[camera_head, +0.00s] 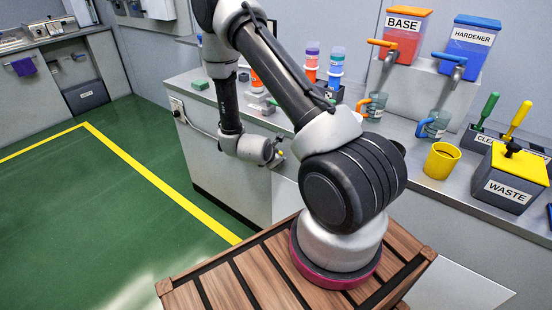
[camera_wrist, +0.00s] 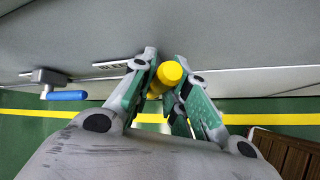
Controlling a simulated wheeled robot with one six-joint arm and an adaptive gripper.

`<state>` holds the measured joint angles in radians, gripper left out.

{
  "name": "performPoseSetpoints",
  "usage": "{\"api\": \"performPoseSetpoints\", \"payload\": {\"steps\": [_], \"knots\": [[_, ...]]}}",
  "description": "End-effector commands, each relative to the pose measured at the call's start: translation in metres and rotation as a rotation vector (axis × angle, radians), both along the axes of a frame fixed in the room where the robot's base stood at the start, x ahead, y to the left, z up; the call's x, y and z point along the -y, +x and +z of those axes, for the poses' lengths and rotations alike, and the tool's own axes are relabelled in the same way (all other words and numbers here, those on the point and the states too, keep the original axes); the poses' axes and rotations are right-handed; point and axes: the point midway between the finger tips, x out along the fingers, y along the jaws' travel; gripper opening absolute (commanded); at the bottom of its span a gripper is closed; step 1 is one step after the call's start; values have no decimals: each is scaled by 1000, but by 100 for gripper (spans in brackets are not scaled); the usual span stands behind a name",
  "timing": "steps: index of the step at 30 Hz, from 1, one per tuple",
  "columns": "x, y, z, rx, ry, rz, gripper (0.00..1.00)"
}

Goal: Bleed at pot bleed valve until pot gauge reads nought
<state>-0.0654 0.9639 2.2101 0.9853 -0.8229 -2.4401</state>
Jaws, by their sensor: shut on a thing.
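A yellow round-ended valve handle (camera_wrist: 167,73) sticks out from the grey front panel of the bench. A partly covered label reading "BLE..." (camera_wrist: 112,66) is beside it. My gripper (camera_wrist: 164,66) is shut on the yellow handle, with one green-padded finger on each side of it. In the head view my gripper (camera_head: 277,158) is low at the bench front, and only a speck of yellow shows there. I cannot make out the pot gauge in either view, so its reading cannot be told.
A blue lever (camera_wrist: 67,95) projects from the panel to the left of the gripper. On the bench are a red BASE container (camera_head: 402,40), a blue HARDENER container (camera_head: 469,48), a yellow cup (camera_head: 442,161) and a WASTE bin (camera_head: 508,190). Green floor (camera_head: 110,220) is clear at left.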

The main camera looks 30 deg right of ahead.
Motion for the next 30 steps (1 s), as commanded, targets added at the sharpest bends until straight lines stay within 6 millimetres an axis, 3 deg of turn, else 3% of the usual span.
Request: {"api": "performPoseSetpoints", "payload": {"steps": [3,4,7,19,30], "knots": [[0,0,0,-1,0,1,0],[0,0,0,-1,0,1,22],[0,0,0,0,1,0,38],[-5,-2,6,1,0,2,38],[-50,-34,59,4,2,4,38]]}}
